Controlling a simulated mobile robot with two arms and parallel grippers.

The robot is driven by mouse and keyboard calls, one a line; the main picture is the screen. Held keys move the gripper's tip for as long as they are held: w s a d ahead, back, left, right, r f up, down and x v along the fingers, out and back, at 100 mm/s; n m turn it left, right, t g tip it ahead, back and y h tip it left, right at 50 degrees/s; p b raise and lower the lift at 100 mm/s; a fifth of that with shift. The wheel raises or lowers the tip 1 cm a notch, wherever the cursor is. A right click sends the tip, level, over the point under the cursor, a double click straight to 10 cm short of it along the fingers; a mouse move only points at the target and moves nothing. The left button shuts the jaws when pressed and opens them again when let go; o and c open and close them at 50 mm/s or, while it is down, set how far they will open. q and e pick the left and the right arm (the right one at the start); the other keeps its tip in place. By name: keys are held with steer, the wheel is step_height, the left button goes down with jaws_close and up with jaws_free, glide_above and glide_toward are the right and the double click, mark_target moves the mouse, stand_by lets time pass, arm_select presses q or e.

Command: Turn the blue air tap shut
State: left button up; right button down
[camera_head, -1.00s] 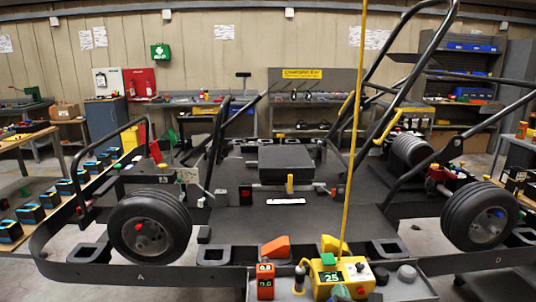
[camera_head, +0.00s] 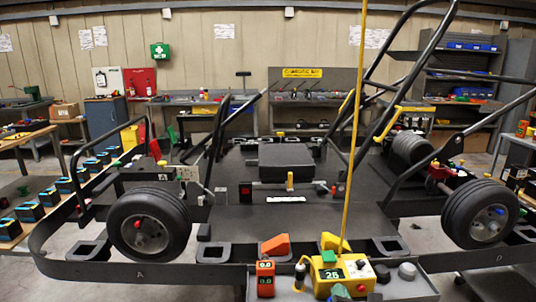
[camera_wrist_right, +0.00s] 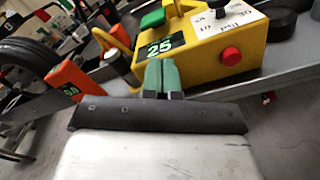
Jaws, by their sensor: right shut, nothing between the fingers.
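No blue air tap can be clearly made out in either view. A yellow box (camera_head: 358,274) with a lit "25"-like display stands at the front edge of the kart stand; it also shows in the wrist view (camera_wrist_right: 215,52). It carries a green block (camera_head: 328,257) and a red button (camera_wrist_right: 230,56). A silver-and-black fitting (camera_head: 299,276) stands at its left. My right gripper (camera_head: 340,291) shows as green fingertips low in front of the box. In the wrist view its fingers (camera_wrist_right: 162,76) are together and empty, pointing at the box. My left gripper is not in view.
An orange box with digits (camera_head: 265,279) stands left of the yellow box. A yellow hose (camera_head: 354,140) rises from the yellow box area. Dark knobs (camera_head: 407,271) sit at its right. Kart wheels (camera_head: 150,223) flank the stand, and black frame bars cross above.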

steer(key=shift+d+f, duration=0.25)
steer(key=shift+d, duration=0.05)
stand_by(0.6)
steer(key=s+d+p, duration=0.1)
steer(key=s, duration=0.5)
steer(key=shift+d+r, duration=0.15)
steer(key=shift+r, duration=0.15)
stand_by(0.5)
steer(key=s+d+f+m+g, duration=0.1)
steer(key=s+f+m+g, duration=0.3)
steer(key=f, duration=0.6)
steer(key=s+d+f+m+g+h, duration=0.15)
steer(key=s+f+m, duration=0.3)
steer(key=f, duration=0.45)
steer(key=s+d+f+m+g, duration=0.25)
steer(key=s+f+m, duration=0.2)
steer(key=f, duration=0.55)
steer(key=s+f+m+g, duration=0.3)
steer(key=s+f+m, duration=0.2)
steer(key=s, duration=0.6)
steer(key=s+a+f+m+g, duration=0.1)
steer(key=s+f+m+g, duration=0.2)
steer(key=s, duration=0.9)
steer(key=s+f+m+g, duration=0.3)
steer(key=s+f+m, duration=0.4)
steer(key=s, duration=0.5)
step_height(320, 180, down, 2)
steer(key=shift+s+a+f+y, duration=0.1)
steer(key=shift+s+a+y, duration=0.15)
steer(key=shift+a+y, duration=0.2)
